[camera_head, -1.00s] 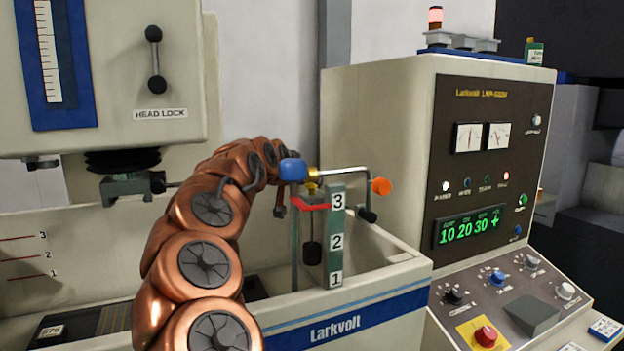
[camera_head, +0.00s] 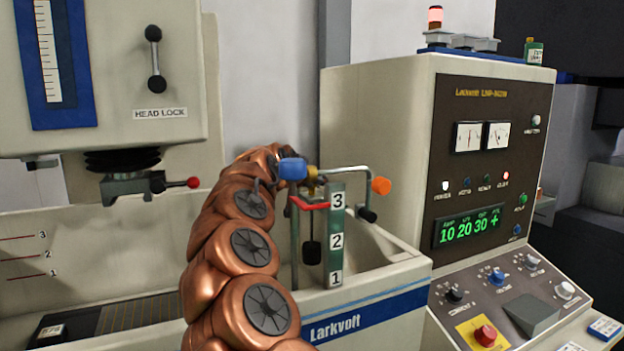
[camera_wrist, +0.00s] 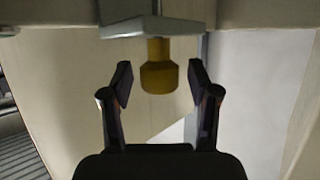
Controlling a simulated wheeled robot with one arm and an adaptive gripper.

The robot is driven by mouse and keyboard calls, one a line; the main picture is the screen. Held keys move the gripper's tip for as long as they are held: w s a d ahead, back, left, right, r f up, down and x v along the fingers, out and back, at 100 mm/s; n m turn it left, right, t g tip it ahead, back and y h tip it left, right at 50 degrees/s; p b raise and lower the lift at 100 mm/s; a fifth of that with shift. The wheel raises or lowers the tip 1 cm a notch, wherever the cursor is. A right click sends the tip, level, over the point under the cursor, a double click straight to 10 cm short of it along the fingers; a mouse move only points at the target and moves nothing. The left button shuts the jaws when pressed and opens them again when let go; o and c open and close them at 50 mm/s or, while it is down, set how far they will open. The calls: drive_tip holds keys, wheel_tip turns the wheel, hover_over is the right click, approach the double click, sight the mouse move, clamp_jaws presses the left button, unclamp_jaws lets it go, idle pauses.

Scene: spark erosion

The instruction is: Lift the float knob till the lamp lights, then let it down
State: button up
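The float knob is a small brass-yellow knob (camera_wrist: 160,68). In the head view it shows at the top of the float gauge (camera_head: 312,181). Its rod carries a dark float (camera_head: 311,253) and runs beside a green post numbered 1 to 3 (camera_head: 336,240). A red pointer (camera_head: 310,204) is near the 3. In the wrist view my gripper (camera_wrist: 159,78) is open, one finger on each side of the knob, with gaps visible. In the head view the gripper is mostly hidden by my copper arm. On the panel, a red lamp (camera_head: 506,176) and a white lamp (camera_head: 445,186) look bright.
The tank wall (camera_head: 400,262) is below. A lever with a red ball (camera_head: 192,182) sticks out at left. The control cabinet (camera_head: 380,120) is at right.

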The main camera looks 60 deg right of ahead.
drive_tip(key=c, duration=0.8)
drive_tip(key=shift+r, duration=1.35)
drive_tip(key=shift+f+b, duration=0.7)
drive_tip(key=shift+f, duration=0.55)
idle(0.9)
drive_tip(key=o, duration=0.9)
drive_tip(key=shift+a, duration=0.1)
drive_tip(key=shift+b+v, duration=1)
drive_tip(key=shift+v, duration=2.85)
